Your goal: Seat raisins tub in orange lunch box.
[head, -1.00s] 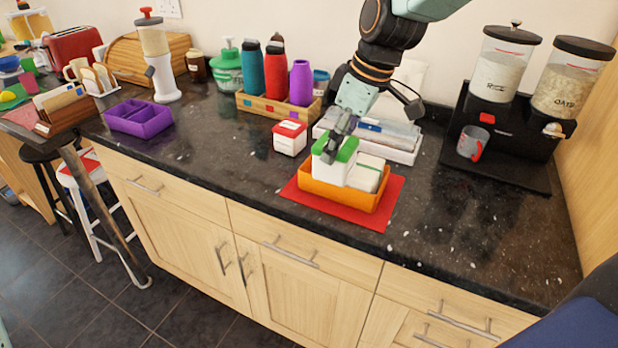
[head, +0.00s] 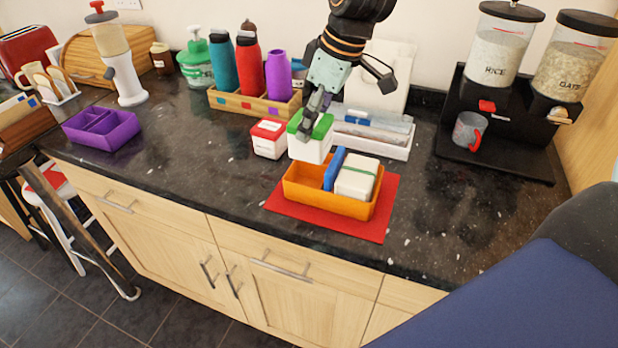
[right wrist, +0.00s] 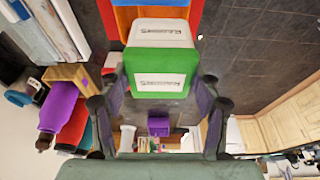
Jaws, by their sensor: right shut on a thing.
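The raisins tub (head: 308,149) is white with a green lid. Its label reads RAISINS in the right wrist view (right wrist: 160,82). My right gripper (head: 313,118) is shut on the tub's upper part and holds it roughly upright, near the back left corner of the orange lunch box (head: 325,201). The tub's base appears apart from the box. The lunch box sits on a red mat (head: 375,228). Its left part looks empty. A blue upright piece (head: 334,169) and a white container (head: 357,177) fill its middle and right. My left gripper is not in view.
A red-lidded white tub (head: 268,139) stands close to the left of the held tub. A white tray with packets (head: 385,147) lies behind the lunch box. A crate of bottles (head: 255,105) and a purple box (head: 101,129) are to the left. The counter's right front is clear.

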